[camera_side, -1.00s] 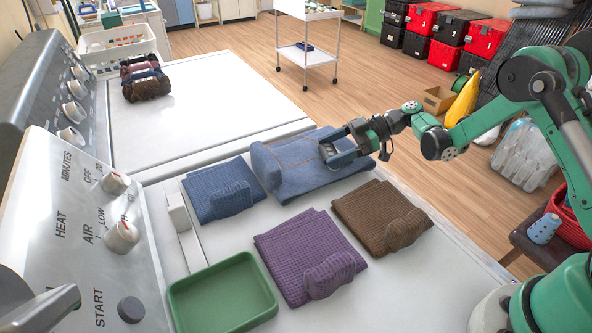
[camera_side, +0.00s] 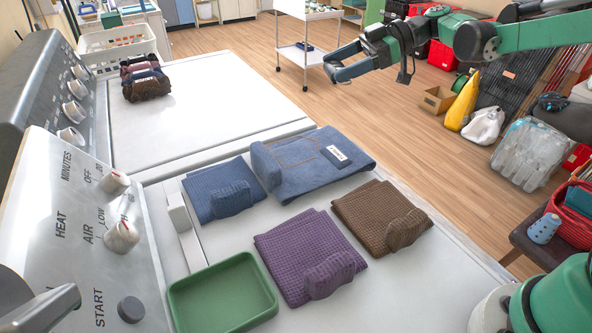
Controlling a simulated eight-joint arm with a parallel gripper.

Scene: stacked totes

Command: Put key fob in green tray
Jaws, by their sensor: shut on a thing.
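The green tray (camera_side: 222,297) lies empty on the white machine top in the side view, at the lower middle left. My gripper (camera_side: 337,73) is raised high above the far edge of the machine top, well away from the tray. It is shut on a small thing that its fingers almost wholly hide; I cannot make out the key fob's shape. No key fob shows lying on the cloths or the machine top. The folded denim (camera_side: 300,178) with a dark label patch (camera_side: 337,155) lies below the gripper.
A control panel with knobs (camera_side: 122,236) rises left of the tray. A white basket (camera_side: 120,50) stands at the back left.

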